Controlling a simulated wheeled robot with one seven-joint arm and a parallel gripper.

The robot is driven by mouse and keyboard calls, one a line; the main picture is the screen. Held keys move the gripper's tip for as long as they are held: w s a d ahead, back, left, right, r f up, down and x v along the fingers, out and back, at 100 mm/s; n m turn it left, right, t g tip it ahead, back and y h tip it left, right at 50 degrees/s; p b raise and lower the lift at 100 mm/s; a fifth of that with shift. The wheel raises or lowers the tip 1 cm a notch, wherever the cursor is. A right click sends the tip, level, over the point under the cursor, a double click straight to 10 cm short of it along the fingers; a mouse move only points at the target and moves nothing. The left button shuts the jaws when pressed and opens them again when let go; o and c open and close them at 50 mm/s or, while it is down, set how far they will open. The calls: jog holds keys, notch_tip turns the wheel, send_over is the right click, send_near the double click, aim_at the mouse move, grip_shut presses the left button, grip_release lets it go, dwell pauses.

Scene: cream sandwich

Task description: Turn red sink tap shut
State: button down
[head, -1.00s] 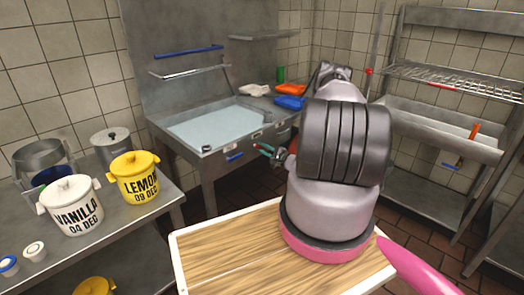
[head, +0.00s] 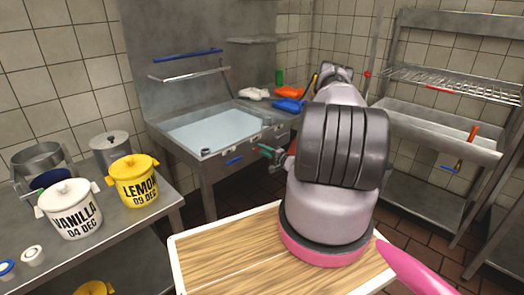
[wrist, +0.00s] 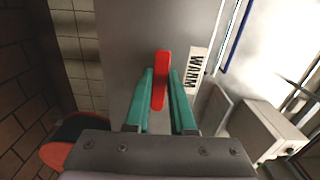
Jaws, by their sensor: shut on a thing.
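The red tap handle (wrist: 160,82) stands between my gripper's teal fingers in the wrist view. My gripper (wrist: 160,88) is shut on it, with a finger on each side. A white label reading WARM (wrist: 195,70) is on the grey metal panel right beside the handle. In the head view my gripper (head: 267,152) is at the front face of the sink unit (head: 215,157), near its right end. The handle is too small and too covered to make out clearly there. The basin's pale blue surface (head: 205,131) shows in the unit's top.
A blue handle (head: 235,160) is on the same front face, to the left. Blue (head: 288,105) and orange (head: 289,92) items lie at the back right of the sink. A counter with a yellow LEMON pot (head: 135,182) and white VANILLA pot (head: 70,210) stands at left.

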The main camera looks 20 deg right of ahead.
jog(key=c, duration=0.8)
grip_release()
jog(key=shift+o, duration=0.2)
jog(key=v, duration=1)
jog(key=shift+s, duration=0.4)
jog(key=shift+d, duration=0.15)
